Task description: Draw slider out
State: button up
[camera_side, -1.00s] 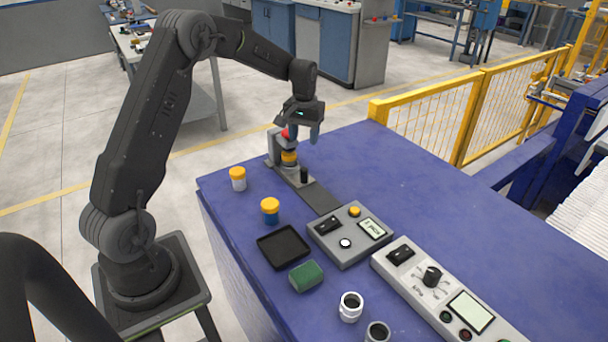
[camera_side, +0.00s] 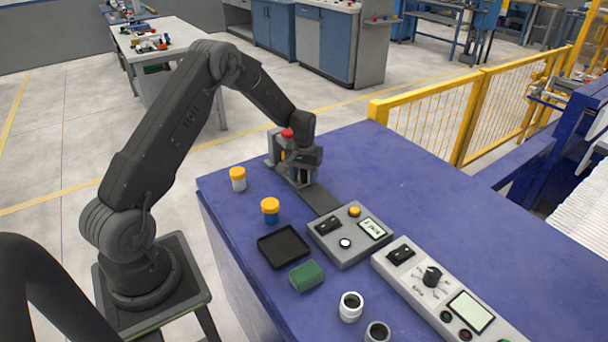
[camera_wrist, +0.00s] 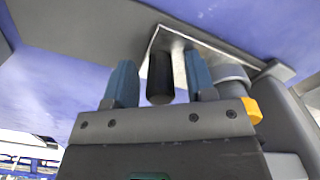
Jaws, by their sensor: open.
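The slider is a shiny metal plate (camera_wrist: 178,48) with a black upright knob (camera_wrist: 160,78) on it, seen in the wrist view. My gripper (camera_wrist: 159,66) is open, with one blue finger on each side of the knob and a gap showing on the left. Whether the right finger touches the knob, I cannot tell. In the side view my gripper (camera_side: 302,172) is low over the slider's station (camera_side: 276,147) and mostly hides the knob. A grey pipe piece with a yellow part (camera_wrist: 252,110) sits just right of the fingers in the wrist view.
A dark rail (camera_side: 322,200) runs from the station toward a control box (camera_side: 350,236). A black tray (camera_side: 284,247) and a green block (camera_side: 306,276) lie nearer.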

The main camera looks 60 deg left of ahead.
aim_at(327, 205)
grip_shut()
dwell(0.4)
jog(key=d, duration=1.1)
jog(key=shift+d, duration=0.3)
grip_release()
notch_tip(327, 205, up, 14)
